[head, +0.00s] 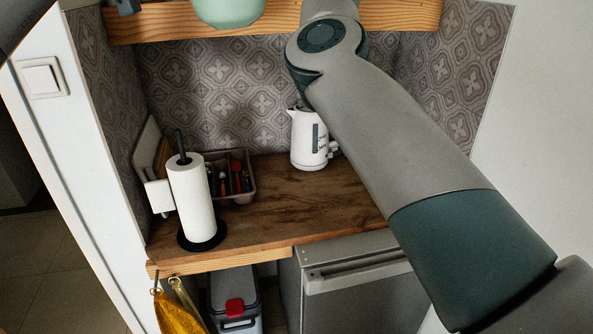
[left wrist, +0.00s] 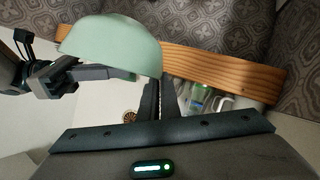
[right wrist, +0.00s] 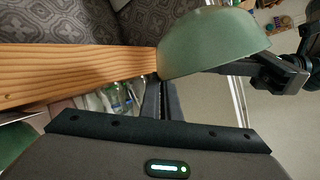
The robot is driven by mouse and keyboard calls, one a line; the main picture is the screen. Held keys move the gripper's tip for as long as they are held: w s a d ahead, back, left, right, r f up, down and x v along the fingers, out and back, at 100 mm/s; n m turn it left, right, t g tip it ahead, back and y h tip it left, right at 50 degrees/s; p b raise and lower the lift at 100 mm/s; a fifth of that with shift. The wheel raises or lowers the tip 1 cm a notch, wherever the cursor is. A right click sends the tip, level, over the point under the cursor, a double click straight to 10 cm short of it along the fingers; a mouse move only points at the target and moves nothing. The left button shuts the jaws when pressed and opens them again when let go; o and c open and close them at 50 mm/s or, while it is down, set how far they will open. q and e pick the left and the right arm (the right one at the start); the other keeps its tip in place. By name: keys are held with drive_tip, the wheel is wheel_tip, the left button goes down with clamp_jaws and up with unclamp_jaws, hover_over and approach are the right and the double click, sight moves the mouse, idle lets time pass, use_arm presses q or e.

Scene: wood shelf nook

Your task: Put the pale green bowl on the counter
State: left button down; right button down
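The pale green bowl (head: 228,10) is at the top of the head view, in front of the shelf edge, its upper part cut off. It also shows in the left wrist view (left wrist: 115,45) and the right wrist view (right wrist: 213,45). My left gripper (left wrist: 158,85) appears shut on one side of its rim, and my right gripper (right wrist: 161,85) on the opposite side. Both sets of fingertips are partly hidden at the rim. The wooden counter (head: 290,205) lies below, with bare wood in its middle and front.
The paper towel roll (head: 191,198) stands at the counter's left, by a cutlery tray (head: 242,185). A white kettle (head: 308,140) stands at the back. The wooden shelf (head: 165,22) runs above; bottles (right wrist: 118,98) stand on it. My right arm covers the counter's right side.

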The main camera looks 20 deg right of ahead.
use_arm(q)
drive_tip(key=shift+d, duration=0.25)
use_arm(e)
drive_tip(key=shift+d, duration=0.15)
drive_tip(key=shift+f, duration=0.1)
